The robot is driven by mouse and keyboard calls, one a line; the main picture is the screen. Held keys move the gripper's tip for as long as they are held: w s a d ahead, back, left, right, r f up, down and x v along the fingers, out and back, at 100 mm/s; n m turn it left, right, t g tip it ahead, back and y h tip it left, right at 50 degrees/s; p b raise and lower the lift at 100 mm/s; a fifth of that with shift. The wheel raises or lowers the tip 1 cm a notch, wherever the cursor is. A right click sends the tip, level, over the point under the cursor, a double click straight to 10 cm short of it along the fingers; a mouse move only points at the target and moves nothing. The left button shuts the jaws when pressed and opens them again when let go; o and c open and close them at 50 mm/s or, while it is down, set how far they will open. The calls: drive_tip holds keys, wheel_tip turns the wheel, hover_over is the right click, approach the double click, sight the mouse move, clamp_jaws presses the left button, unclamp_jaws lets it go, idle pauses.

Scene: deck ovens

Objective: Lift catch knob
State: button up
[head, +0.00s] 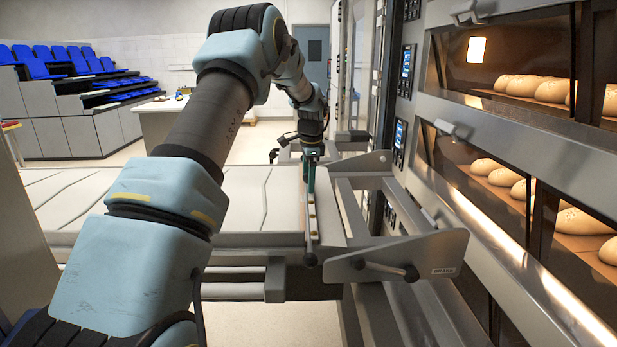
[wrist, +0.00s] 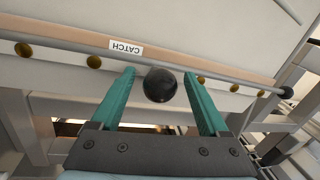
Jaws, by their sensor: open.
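The catch knob (wrist: 160,85) is a dark round ball on a thin metal rod (wrist: 225,77), beside a white label reading CATCH (wrist: 126,48). In the wrist view it lies between the two teal fingers of my gripper (wrist: 159,76), with a gap on each side. My gripper is open. In the head view my gripper (head: 309,174) is at the far part of the rod, over the right edge of the loader bed. The knob cannot be made out there, as the gripper covers that spot. The rod's near end (head: 311,260) has a small dark cap.
The pale loader bed (head: 262,200) lies left of the rod. A grey metal frame with a handle bar (head: 385,268) stands to the right. Deck ovens with loaves (head: 530,87) line the right side. A white table (head: 165,118) and blue seats (head: 75,60) are far back.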

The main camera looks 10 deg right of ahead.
clamp_jaws()
idle(0.6)
drive_tip(key=shift+r, duration=0.1)
idle(0.7)
